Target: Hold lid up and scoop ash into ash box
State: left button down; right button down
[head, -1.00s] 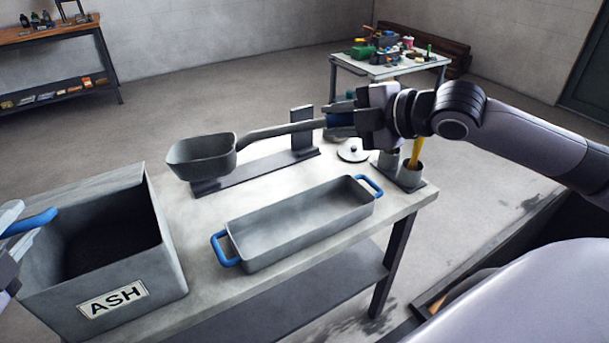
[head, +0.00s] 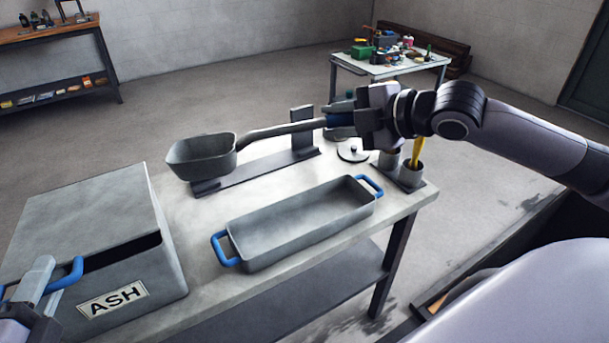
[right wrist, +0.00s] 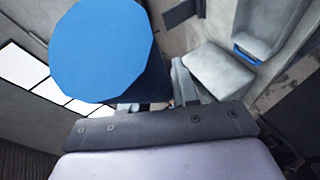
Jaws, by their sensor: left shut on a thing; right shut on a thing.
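The grey ash box (head: 165,280), labelled ASH, stands at the left end of the workbench. Its lid (head: 85,215) covers most of the top, leaving a narrow dark gap along the front. My left gripper (head: 42,278) is shut on the lid's blue handle (head: 72,272) at the lower left. My right gripper (head: 345,118) is shut on the blue grip of the scoop. The scoop (head: 203,155) is level above the bench's back edge. The ash pan (head: 305,238), with blue end handles, sits on the bench. Its inside is plain grey; I cannot tell whether ash lies there or in the scoop.
A dark stand (head: 265,172) lies below the scoop on the workbench (head: 195,262). Cups (head: 411,174) and a small round lid (head: 353,152) are at the bench's right end. A cluttered table (head: 385,70) stands farther back.

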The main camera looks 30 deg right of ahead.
pick_arm(q)
jog(key=shift+w+a, duration=0.1)
jog(key=shift+a, duration=0.05)
pick_arm(e)
jog(key=shift+r, duration=0.1)
dwell(0.3)
pick_arm(q)
jog(key=c, duration=0.9)
grip_release()
pick_arm(e)
jog(key=shift+w, duration=0.1)
pick_arm(q)
jog(key=shift+o, duration=0.4)
jog(key=shift+f, duration=0.1)
jog(key=shift+f, duration=0.1)
pick_arm(e)
jog(key=shift+f, duration=0.2)
pick_arm(q)
jog(key=b+v, duration=0.3)
jog(key=v, duration=0.9)
pick_arm(e)
jog(key=shift+f, duration=1.35)
